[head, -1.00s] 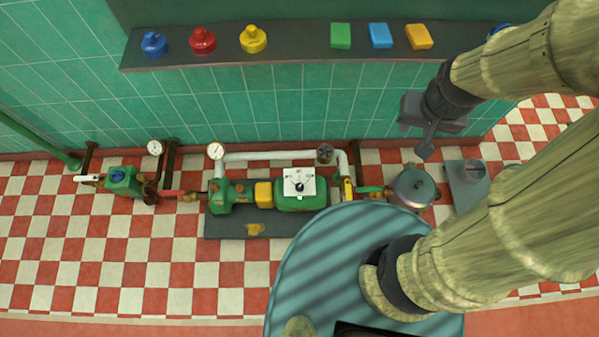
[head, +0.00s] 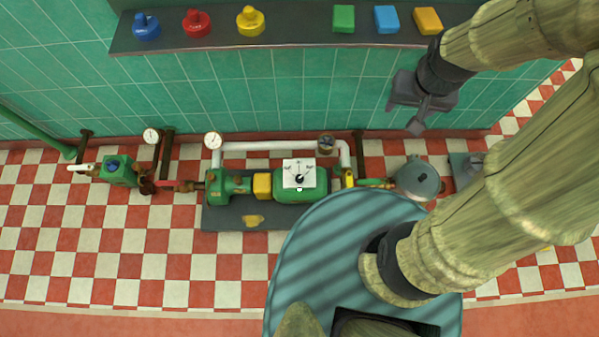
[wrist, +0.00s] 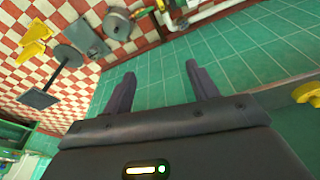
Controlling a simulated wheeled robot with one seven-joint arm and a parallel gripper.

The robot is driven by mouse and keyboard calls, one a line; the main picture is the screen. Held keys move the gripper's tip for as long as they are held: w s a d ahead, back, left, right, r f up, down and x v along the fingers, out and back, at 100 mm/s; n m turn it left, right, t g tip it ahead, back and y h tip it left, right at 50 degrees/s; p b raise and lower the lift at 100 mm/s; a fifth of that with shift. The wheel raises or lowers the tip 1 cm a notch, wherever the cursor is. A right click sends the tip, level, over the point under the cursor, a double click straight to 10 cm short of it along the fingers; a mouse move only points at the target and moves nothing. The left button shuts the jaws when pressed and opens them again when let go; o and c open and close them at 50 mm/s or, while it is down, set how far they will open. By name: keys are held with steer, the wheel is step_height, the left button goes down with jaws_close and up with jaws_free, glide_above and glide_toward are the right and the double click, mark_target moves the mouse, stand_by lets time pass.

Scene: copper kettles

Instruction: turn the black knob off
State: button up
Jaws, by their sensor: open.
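The black knob (head: 299,179) sits on a white plate (head: 292,168) on top of the green pump motor (head: 314,192), in the middle of the head view. Small marks are on the plate around the knob, too small to read. My gripper (head: 415,127) is up and to the right of the knob, in front of the green wall and well apart from the knob. In the wrist view my gripper (wrist: 160,82) has its two fingers spread with nothing between them. The knob cannot be made out in the wrist view.
A dark shelf (head: 290,38) above holds coloured knobs and blocks. White pipe (head: 265,146), gauges (head: 213,140) and a red-handled valve (head: 185,186) adjoin the pump. A grey round tank (head: 416,180) stands right of it. Checkered floor lies clear in front on the left.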

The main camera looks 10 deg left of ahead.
steer(key=w+a+f+b, duration=0.2)
steer(key=a+f+b, duration=0.2)
steer(key=f+b, duration=0.4)
steer(key=w+a+f+n+g+b, duration=0.15)
steer(key=a+f+b, duration=0.35)
steer(key=f, duration=0.6)
steer(key=w+a+f+b, duration=0.2)
steer(key=a+f+b, duration=0.1)
steer(key=f+b, duration=0.55)
steer(key=b, duration=1.9)
glide_above(299, 178)
step_height(299, 178, down, 27)
steer(key=shift+d+r+n+g, duration=0.1)
steer(key=shift+r+n+g, duration=0.2)
steer(key=shift+n+g, duration=0.15)
step_height(299, 178, down, 18)
steer(key=b, duration=0.8)
steer(key=shift+r, duration=0.25)
steer(key=c, duration=1)
